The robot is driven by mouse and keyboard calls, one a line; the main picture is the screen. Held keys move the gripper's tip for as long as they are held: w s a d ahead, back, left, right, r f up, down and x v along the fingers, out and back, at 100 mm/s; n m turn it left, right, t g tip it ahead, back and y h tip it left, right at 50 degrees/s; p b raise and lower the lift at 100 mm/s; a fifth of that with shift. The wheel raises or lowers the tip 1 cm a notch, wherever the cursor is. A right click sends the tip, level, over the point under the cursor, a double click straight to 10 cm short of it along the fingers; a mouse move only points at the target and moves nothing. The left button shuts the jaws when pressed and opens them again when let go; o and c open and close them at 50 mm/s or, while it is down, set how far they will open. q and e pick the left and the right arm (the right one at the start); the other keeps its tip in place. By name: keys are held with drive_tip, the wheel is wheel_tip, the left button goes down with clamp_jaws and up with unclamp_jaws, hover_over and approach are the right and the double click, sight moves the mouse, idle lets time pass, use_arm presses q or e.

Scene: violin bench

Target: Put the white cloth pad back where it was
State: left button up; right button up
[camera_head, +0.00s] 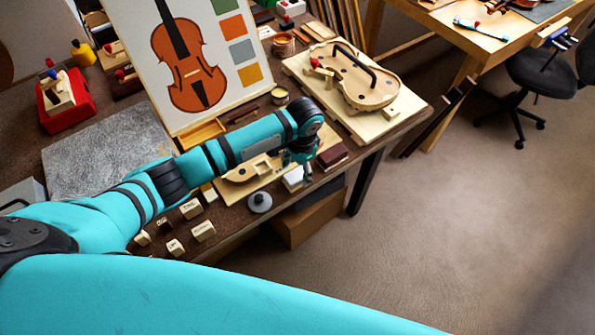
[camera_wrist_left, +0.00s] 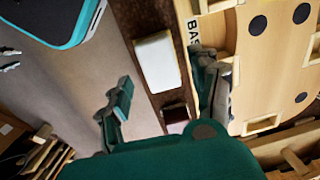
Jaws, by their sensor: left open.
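The white cloth pad (camera_head: 292,180) lies near the table's front edge, beside a light wooden board. It shows as a pale rectangle in the left wrist view (camera_wrist_left: 158,61). My left gripper (camera_head: 303,172) points down close by the pad in the head view, and the arm hides part of that area. In the left wrist view my left gripper (camera_wrist_left: 165,92) is open, its fingers spread apart with the pad in view between and beyond them. I cannot tell whether it touches the pad. My right gripper is not in view.
A dark red block (camera_head: 332,157) sits close to the pad. A violin picture board (camera_head: 190,60) stands behind my arm. Open floor (camera_head: 440,230) lies right of the table.

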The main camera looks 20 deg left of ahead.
sight(300, 176)
use_arm(q)
wheel_tip(300, 176, up, 10)
drive_tip(key=shift+d, duration=0.35)
drive_tip(key=shift+s, duration=0.1)
